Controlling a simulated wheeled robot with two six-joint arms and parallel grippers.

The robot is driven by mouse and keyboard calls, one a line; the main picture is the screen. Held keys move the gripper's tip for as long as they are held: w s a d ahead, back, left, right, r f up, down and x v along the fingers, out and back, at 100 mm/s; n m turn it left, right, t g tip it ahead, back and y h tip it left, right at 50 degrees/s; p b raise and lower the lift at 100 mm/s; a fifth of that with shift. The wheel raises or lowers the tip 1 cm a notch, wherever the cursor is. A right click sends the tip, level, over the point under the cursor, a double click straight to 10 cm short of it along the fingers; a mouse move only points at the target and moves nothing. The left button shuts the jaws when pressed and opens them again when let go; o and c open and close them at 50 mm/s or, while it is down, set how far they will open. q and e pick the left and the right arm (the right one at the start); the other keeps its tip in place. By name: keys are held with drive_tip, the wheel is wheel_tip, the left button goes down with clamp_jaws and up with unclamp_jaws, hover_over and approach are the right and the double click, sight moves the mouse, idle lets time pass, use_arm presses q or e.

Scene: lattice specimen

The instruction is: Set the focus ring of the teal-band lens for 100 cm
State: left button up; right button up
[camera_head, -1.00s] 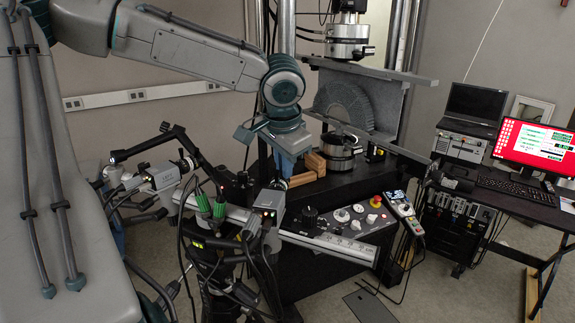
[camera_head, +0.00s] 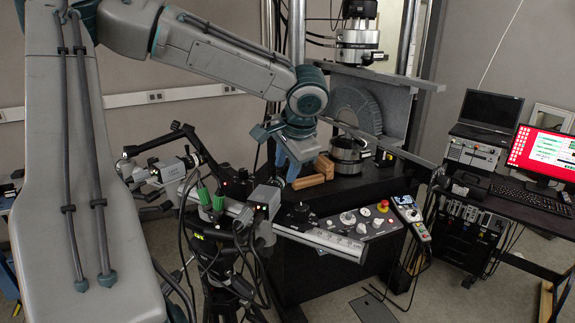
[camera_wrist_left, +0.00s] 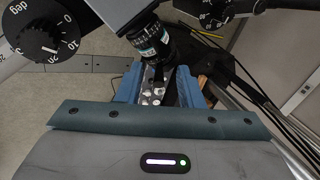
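My left gripper (camera_head: 292,168) hangs from the left arm near the middle of the head view, above and behind the camera rail. In the left wrist view its two blue fingers (camera_wrist_left: 158,86) are spread apart with nothing clamped between them. A black lens (camera_wrist_left: 150,42) shows just beyond the fingertips, pointing down in the picture, with ribbed rings and a pale teal-white marking. I cannot read its focus scale. In the head view, a grey camera (camera_head: 264,198) sits on the rail left of the gripper, and another grey camera (camera_head: 174,170) with a dark lens stands farther left. The right gripper is out of view.
A round degree dial (camera_wrist_left: 52,43) is close at upper left in the wrist view. The rail (camera_head: 320,242) crosses in front of the control panel (camera_head: 365,222). Wooden blocks (camera_head: 316,174) and the testing machine's dark table stand behind the gripper. Cables hang below the cameras.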

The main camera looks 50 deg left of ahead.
use_arm(q)
drive_tip(key=shift+d, duration=0.1)
drive_tip(key=v, duration=0.6)
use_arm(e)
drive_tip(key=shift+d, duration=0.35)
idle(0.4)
